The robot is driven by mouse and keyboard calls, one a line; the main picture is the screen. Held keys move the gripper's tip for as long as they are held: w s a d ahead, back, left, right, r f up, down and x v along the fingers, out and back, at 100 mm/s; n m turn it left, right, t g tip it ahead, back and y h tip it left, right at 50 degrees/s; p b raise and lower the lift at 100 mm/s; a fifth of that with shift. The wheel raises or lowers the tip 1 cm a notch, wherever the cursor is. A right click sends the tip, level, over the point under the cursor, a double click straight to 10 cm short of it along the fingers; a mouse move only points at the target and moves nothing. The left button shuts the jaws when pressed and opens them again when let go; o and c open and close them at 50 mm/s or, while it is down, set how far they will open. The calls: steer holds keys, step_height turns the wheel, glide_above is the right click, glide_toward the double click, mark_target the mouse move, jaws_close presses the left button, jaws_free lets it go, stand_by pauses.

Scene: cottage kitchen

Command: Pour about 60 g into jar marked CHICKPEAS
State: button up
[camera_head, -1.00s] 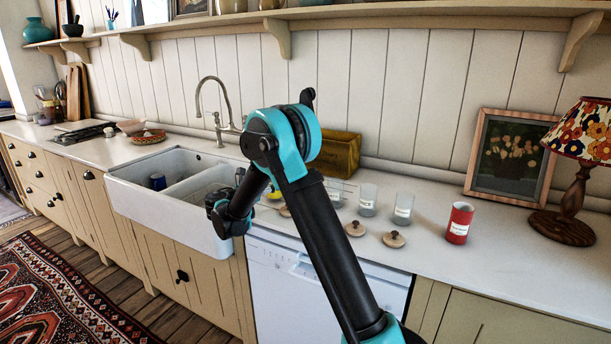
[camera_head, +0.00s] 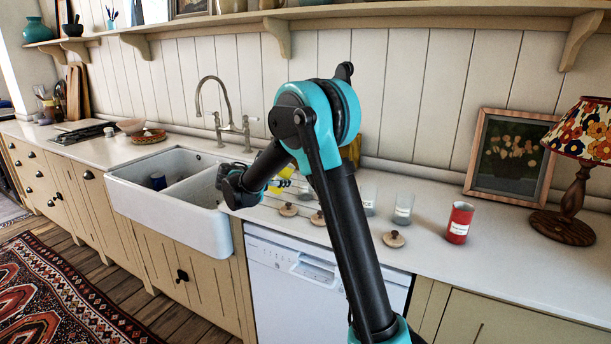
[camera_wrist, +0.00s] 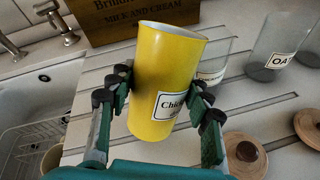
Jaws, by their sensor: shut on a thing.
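My gripper (camera_wrist: 160,92) is shut on a yellow can (camera_wrist: 165,72), with one finger on each side. The can is slightly tilted, and its white label reads "Chick…". In the head view the yellow can (camera_head: 282,181) shows partly behind my arm, above the counter. Behind it in the wrist view stands a clear glass jar (camera_wrist: 217,52), its label mostly hidden by the can and finger. A second glass jar (camera_wrist: 272,50), labelled "OA…", stands to its right. Both stand upright. I cannot read which jar is marked CHICKPEAS.
Wooden lids (camera_wrist: 246,152) (camera_head: 394,239) lie on the counter in front of the jars. A wooden box (camera_wrist: 130,15) stands behind. A red can (camera_head: 460,222), a lamp (camera_head: 566,215) and a picture frame (camera_head: 508,158) are at right. The white sink (camera_head: 150,205) is at left.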

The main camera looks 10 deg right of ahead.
steer(key=shift+m+y, duration=0.6)
steer(key=r, duration=0.2)
steer(key=d+r, duration=0.1)
steer(key=r, duration=0.2)
steer(key=shift+s+d+r, duration=0.1)
steer(key=shift+r, duration=0.2)
steer(key=shift+f+y, duration=0.3)
steer(key=shift+y, duration=0.1)
steer(key=shift+d+m, duration=0.1)
steer(key=shift+m, duration=0.2)
steer(key=shift+f+g+y, duration=0.2)
steer(key=shift+g+y, duration=0.1)
steer(key=shift+y, duration=0.2)
steer(key=shift+f+m+y, duration=0.4)
steer(key=shift+m+y, duration=0.4)
steer(key=shift+y, duration=0.1)
steer(key=shift+r+m+y, duration=0.4)
steer(key=shift+r+y, duration=0.05)
steer(key=shift+y, duration=0.35)
steer(key=shift+d+r+m+y, duration=0.4)
steer(key=shift+d+r+y, duration=0.1)
steer(key=shift+y, duration=0.2)
steer(key=shift+r+y, duration=0.15)
steer(key=shift+y, duration=0.15)
